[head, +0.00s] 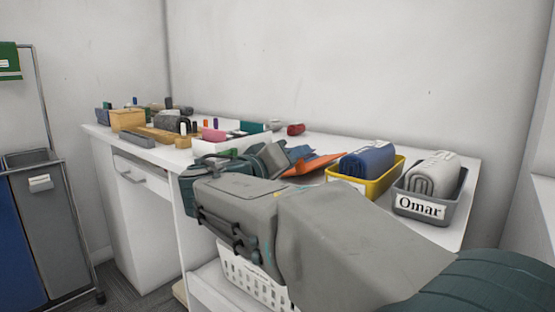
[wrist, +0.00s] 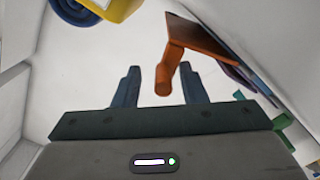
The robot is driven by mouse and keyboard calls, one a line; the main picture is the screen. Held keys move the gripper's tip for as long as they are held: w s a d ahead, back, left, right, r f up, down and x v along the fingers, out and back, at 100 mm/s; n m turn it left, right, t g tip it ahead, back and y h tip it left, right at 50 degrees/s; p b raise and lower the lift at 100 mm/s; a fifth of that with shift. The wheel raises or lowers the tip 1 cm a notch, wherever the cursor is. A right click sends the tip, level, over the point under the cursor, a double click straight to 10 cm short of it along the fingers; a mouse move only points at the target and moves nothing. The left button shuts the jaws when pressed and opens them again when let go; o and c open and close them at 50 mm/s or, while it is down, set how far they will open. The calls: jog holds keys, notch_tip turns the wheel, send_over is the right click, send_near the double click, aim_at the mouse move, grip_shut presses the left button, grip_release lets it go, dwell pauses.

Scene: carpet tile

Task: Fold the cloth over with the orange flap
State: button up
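The orange flap (head: 314,164) lies tilted on the white table, just beyond my gripper in the head view. In the wrist view the orange flap (wrist: 205,38) shows as a slanted panel with a round orange handle (wrist: 168,68) reaching toward my fingers. My gripper (wrist: 158,76) is open, and the handle end appears between the two fingertips, with space on both sides. Contact cannot be told. A blue-purple piece (wrist: 240,78) shows beside the flap; I cannot tell whether it is the cloth or part of a board. My gripper (head: 272,158) and arm hide much of this area.
A yellow bin (head: 371,188) with a rolled blue cloth (head: 367,160) stands right of the flap. A grey bin (head: 428,208) labelled Omar holds a rolled grey cloth (head: 434,174). A white tray (head: 228,145) and several small items crowd the table's left side.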

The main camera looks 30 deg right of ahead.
jog(key=shift+a, duration=0.15)
jog(key=shift+a, duration=0.1)
jog(key=shift+a, duration=0.35)
jog(key=p+v, duration=0.2)
jog(key=v, duration=1.1)
jog(key=shift+p, duration=0.3)
jog(key=shift+s+d, duration=0.1)
jog(key=shift+s, duration=0.05)
